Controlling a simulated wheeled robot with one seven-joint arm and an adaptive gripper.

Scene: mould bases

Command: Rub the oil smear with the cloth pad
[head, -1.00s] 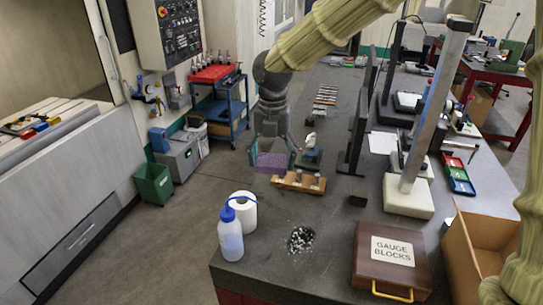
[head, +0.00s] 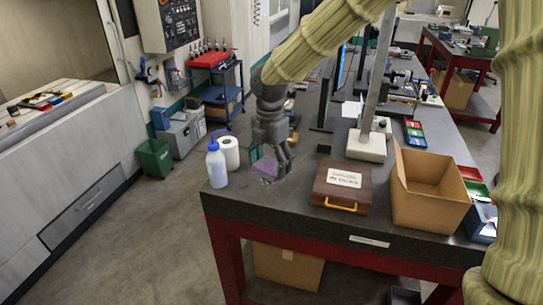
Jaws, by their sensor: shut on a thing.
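My gripper (head: 271,157) is shut on the purple cloth pad (head: 265,169) near the front left corner of the grey worktop. The pad is low over the worktop. I cannot tell whether it touches the surface. The oil smear (head: 267,182) is almost wholly hidden by the pad and gripper; only a small speckled bit seems to show at the pad's lower edge.
A blue-capped wash bottle (head: 216,166) and a white paper roll (head: 229,153) stand close left of my gripper. A wooden gauge block case (head: 342,188) and an open cardboard box (head: 428,195) stand to the right. The worktop's front edge (head: 290,218) is near.

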